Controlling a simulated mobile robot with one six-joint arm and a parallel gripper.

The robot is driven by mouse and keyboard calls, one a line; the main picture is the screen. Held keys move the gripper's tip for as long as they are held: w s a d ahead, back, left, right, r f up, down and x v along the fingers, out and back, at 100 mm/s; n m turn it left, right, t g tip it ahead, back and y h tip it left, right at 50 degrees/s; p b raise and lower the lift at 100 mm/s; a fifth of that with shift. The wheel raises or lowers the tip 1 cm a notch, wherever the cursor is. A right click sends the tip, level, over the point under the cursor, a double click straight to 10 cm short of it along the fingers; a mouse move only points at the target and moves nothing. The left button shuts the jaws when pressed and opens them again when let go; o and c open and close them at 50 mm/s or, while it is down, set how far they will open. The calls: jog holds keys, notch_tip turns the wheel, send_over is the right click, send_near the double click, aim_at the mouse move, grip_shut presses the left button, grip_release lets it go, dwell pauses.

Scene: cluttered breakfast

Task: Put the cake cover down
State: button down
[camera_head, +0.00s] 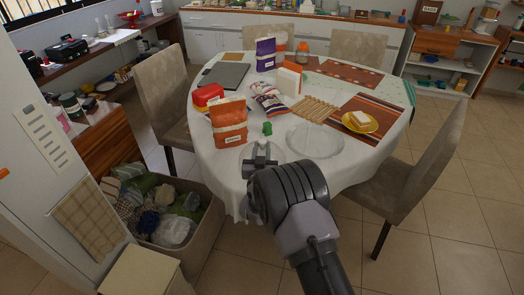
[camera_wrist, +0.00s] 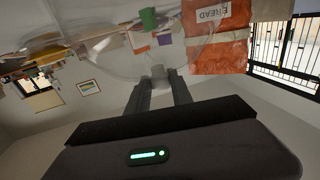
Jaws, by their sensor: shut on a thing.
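The cake cover is a clear dome with a small knob. In the wrist view my gripper (camera_wrist: 160,88) is shut on the knob of the cake cover (camera_wrist: 158,71), and the see-through dome spreads beyond the fingertips. In the head view my gripper (camera_head: 261,163) is at the near edge of the table, with the cover's faint outline around it. I cannot tell whether its rim touches the cloth. A clear round glass piece (camera_head: 315,141) lies on the cloth just right of my gripper. A small green object (camera_head: 267,128) stands just beyond the cover.
The table (camera_head: 205,150) has a white cloth. An orange bread bag (camera_head: 229,123) stands close behind-left of my gripper. A wooden rack (camera_head: 314,109), a yellow plate (camera_head: 360,122) and several packages fill the middle and right. Chairs (camera_head: 420,160) surround the table. A full bin (camera_head: 205,215) stands left.

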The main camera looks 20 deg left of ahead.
jog(key=shift+f, duration=0.1)
jog(key=c, duration=1.6)
grip_release()
jog(key=shift+f, duration=0.1)
jog(key=o, duration=0.5)
jog(key=shift+c, duration=0.2)
